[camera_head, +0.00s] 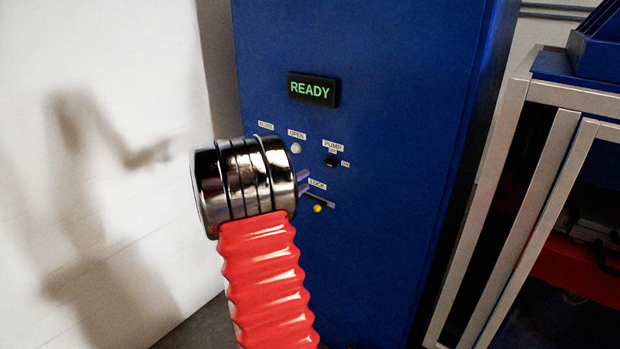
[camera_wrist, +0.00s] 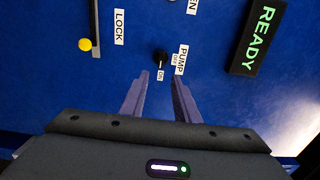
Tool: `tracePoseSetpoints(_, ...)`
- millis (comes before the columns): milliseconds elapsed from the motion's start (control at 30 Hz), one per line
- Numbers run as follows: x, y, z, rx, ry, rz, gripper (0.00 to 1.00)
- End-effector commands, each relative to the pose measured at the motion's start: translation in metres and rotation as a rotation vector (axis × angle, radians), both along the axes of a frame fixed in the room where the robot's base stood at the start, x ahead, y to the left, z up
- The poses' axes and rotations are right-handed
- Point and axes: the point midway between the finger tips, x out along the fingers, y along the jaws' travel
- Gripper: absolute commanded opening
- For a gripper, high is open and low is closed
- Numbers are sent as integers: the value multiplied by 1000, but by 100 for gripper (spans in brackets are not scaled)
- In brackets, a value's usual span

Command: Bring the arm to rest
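My gripper (camera_head: 302,182) is in front of the blue cabinet (camera_head: 390,230), partly hidden by my chrome wrist and red sleeve in the head view. In the wrist view its two purple-grey fingers (camera_wrist: 158,78) stand apart with nothing between them. They point at the panel near the black pump switch (camera_wrist: 160,57). The switch also shows in the head view (camera_head: 330,161), right of my fingers. I cannot tell whether the fingertips touch the panel.
The cabinet has a lit green READY display (camera_head: 312,89), a white button (camera_head: 295,147) under OPEN, and a yellow lock knob (camera_head: 317,208). A metal-framed rack (camera_head: 545,150) stands close on the right. A white wall (camera_head: 120,60) is at left.

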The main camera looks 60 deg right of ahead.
Motion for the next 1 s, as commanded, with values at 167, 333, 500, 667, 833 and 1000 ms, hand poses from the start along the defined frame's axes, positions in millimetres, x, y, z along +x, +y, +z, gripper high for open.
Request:
tracePoseSetpoints(167,3,15,0,0,1,1,28)
tracePoseSetpoints(333,3,17,0,0,1,0,28)
tracePoseSetpoints(500,3,17,0,0,1,0,28)
tracePoseSetpoints(667,3,17,-1,0,1,0,28)
tracePoseSetpoints(833,3,17,-1,0,1,0,28)
tracePoseSetpoints(1000,6,16,-5,23,34,13,28)
